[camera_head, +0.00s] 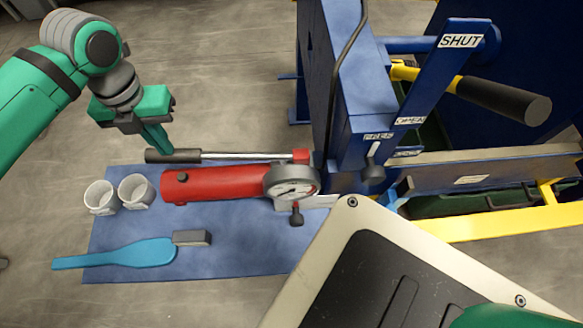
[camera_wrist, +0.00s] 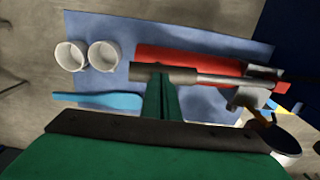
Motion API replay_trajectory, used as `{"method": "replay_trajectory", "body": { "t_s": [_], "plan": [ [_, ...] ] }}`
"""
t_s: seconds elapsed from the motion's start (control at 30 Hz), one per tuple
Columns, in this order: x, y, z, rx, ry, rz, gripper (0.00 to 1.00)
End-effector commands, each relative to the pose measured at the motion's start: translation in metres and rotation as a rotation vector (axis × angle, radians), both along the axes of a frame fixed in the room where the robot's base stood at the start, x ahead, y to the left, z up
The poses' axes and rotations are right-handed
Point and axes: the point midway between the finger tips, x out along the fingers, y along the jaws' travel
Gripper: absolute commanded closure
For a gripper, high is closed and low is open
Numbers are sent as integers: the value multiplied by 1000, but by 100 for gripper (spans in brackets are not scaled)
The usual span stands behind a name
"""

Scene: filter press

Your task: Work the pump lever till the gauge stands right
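The pump lever (camera_head: 235,156) is a steel rod with a dark grip (camera_head: 173,156), lying nearly level above the red pump cylinder (camera_head: 218,183). It also shows in the wrist view (camera_wrist: 222,79). The round gauge (camera_head: 292,184) is at the cylinder's right end. Its white face and needle show, but the reading is too small to tell. My gripper (camera_head: 162,146) is at the dark grip, its fingertips reaching it from above. In the wrist view the green fingers (camera_wrist: 162,98) are together, ending at the grip. I see nothing held between them; exact contact is unclear.
Two white cups (camera_head: 136,190) and a blue paddle (camera_head: 130,253) with a grey block (camera_head: 192,237) lie on the blue mat (camera_head: 230,255). The blue press frame (camera_head: 365,90), with labelled SHUT arm (camera_head: 445,65) and dark handle (camera_head: 505,100), stands right. A small knob (camera_head: 297,216) sits below the gauge.

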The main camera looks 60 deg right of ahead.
Motion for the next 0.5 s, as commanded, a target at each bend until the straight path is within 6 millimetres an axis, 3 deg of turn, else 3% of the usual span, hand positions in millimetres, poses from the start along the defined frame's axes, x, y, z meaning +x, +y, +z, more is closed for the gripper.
{"method": "replay_trajectory", "body": {
  "t_s": [0.23,0.37,0.5],
  "plan": [
    [3,2,-27,-1,1,-2,100],
    [2,1,-16,0,0,-2,100],
    [-1,-2,12,1,-3,-2,100]
  ]
}}
